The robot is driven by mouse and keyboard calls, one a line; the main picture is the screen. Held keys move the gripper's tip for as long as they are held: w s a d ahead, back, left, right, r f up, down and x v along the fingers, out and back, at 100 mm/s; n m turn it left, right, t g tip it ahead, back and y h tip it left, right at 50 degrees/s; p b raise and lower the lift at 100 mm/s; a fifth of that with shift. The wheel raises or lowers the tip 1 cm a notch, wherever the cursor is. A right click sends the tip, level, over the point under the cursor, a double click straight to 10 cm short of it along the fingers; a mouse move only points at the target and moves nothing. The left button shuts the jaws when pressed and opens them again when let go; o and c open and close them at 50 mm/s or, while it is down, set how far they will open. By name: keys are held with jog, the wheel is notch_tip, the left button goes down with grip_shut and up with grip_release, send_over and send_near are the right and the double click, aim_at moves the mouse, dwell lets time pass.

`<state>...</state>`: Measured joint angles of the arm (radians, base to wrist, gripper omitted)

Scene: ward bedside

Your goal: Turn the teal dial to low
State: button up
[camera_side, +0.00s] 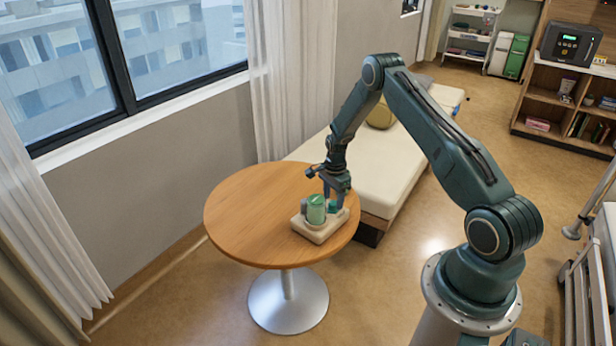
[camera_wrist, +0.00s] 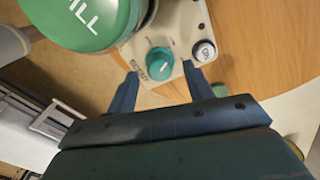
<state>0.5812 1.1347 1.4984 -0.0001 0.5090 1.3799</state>
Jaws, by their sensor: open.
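The teal dial (camera_wrist: 160,62) is a small round knob with a light pointer mark, on a cream panel (camera_wrist: 185,25) beside a white button (camera_wrist: 204,51). A label under the dial is too small to read. My gripper (camera_wrist: 165,84) is open, its two blue fingers apart on either side below the dial in the wrist view, with nothing between them. In the side view my gripper (camera_side: 336,200) is over the cream device (camera_side: 318,234) on the round table, and the dial is small and partly hidden by the fingers there.
The round wooden table (camera_side: 250,215) is otherwise clear. A cushioned bench (camera_side: 385,160) is behind it.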

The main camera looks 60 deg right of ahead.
notch_tip(320, 180, up, 13)
jog(key=shift+f, duration=0.15)
dwell(0.4)
notch_tip(320, 180, up, 13)
jog(key=n+t, duration=0.1)
jog(key=n, duration=0.4)
send_over(332, 203)
jog(key=a, duration=0.8)
jog(key=s+a+r+n+t, duration=0.1)
jog(key=s+a+r+n, duration=0.45)
jog(key=a+r, duration=0.35)
jog(key=s+a+r+n+t, duration=0.1)
jog(key=s+a+r+n, duration=0.1)
jog(key=s, duration=0.5)
jog(key=s+a+r+n+t, duration=0.1)
jog(key=s+a+r+n, duration=0.1)
jog(key=s+a+n, duration=0.3)
jog(key=s+a+r+n+t, duration=0.1)
jog(key=s+a+n, duration=0.3)
jog(key=s, duration=0.4)
jog(key=shift+s+a+r+n+t, duration=0.25)
jog(key=shift+r+n, duration=0.2)
jog(key=shift+r, duration=0.45)
